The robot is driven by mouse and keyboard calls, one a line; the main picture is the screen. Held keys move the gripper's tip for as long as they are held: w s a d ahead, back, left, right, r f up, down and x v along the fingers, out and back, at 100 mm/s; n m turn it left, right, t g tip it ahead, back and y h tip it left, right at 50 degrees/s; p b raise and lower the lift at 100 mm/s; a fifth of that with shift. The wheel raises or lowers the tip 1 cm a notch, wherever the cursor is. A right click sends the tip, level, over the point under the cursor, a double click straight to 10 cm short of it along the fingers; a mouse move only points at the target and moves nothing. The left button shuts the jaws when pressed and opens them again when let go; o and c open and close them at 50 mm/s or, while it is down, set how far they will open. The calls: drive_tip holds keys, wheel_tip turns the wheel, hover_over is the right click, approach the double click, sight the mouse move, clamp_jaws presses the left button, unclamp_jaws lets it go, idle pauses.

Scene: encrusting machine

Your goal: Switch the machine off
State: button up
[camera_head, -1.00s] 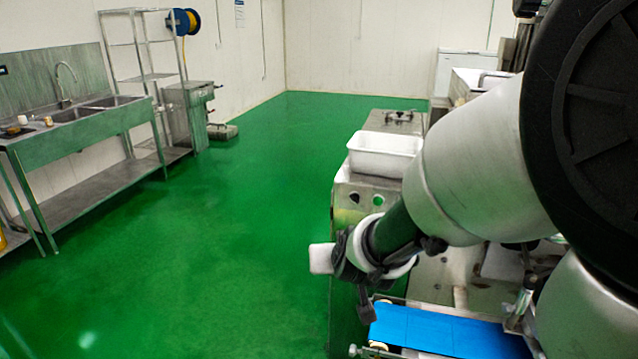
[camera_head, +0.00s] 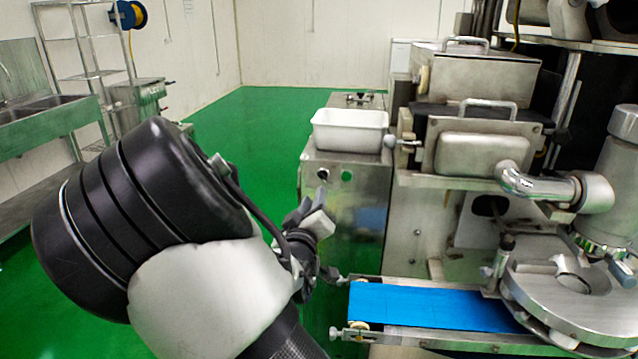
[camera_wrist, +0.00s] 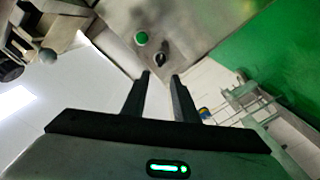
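The machine's steel control panel (camera_head: 343,205) faces me in the middle of the head view. It carries a dark knob (camera_head: 323,174) on the left and a green button (camera_head: 347,175) on the right. In the wrist view the black knob (camera_wrist: 162,59) lies just beyond the fingertips, and the green button (camera_wrist: 141,38) is up and left of it. My gripper (camera_wrist: 161,77) is open and empty, its two dark fingers apart and pointing towards the knob, with no contact visible. In the head view my gripper (camera_head: 318,200) is just in front of and below the knob.
A white bin (camera_head: 350,132) stands on top of the panel's cabinet. A blue conveyor belt (camera_head: 430,307) juts out below and right of my gripper. Steel machine parts (camera_head: 490,150) fill the right side. Green floor (camera_head: 270,125) is open behind; a sink (camera_head: 40,115) stands at left.

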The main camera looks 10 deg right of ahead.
sight(321, 176)
drive_tip(key=x, duration=1)
drive_tip(key=shift+w+f+b, duration=0.1)
drive_tip(key=shift+w+b, duration=0.2)
clamp_jaws()
